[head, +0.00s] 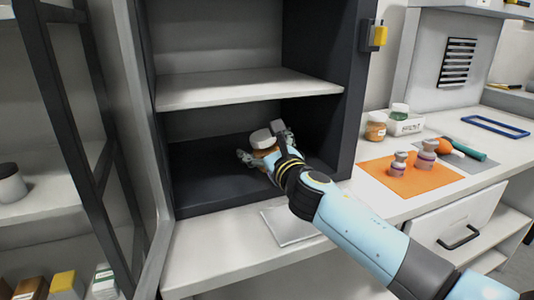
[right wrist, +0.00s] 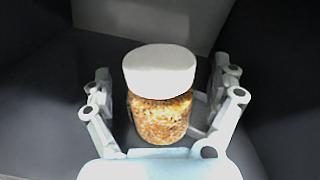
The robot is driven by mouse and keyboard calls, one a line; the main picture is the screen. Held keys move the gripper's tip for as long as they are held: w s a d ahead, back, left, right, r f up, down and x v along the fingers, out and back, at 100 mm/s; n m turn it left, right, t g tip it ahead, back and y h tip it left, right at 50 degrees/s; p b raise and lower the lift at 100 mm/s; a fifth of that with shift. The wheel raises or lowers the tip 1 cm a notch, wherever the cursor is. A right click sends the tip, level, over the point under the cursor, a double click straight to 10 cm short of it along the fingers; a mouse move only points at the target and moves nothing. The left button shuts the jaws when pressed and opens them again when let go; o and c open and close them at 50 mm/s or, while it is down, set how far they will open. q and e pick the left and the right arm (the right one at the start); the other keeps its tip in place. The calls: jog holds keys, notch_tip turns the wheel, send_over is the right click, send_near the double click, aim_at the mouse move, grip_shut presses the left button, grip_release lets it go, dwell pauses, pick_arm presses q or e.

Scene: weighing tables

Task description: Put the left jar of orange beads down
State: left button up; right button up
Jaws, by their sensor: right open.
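A jar of orange beads (right wrist: 160,116) with a white lid stands upright in the right wrist view. In the head view the jar (head: 263,143) is inside the dark cabinet, on its lower floor, partly hidden by my right gripper. My right gripper (head: 264,146) reaches into the cabinet with its fingers on either side of the jar. In the right wrist view the fingers are spread, with a gap visible beside the jar. My left gripper is not in view.
The cabinet has a pale shelf (head: 240,90) above my gripper and a side wall close on the right.

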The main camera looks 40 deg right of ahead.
jog(key=shift+s, duration=0.1)
jog(key=shift+c, duration=0.3)
jog(key=c, duration=1.4)
jog(key=shift+c, duration=0.6)
jog(key=shift+r, duration=0.1)
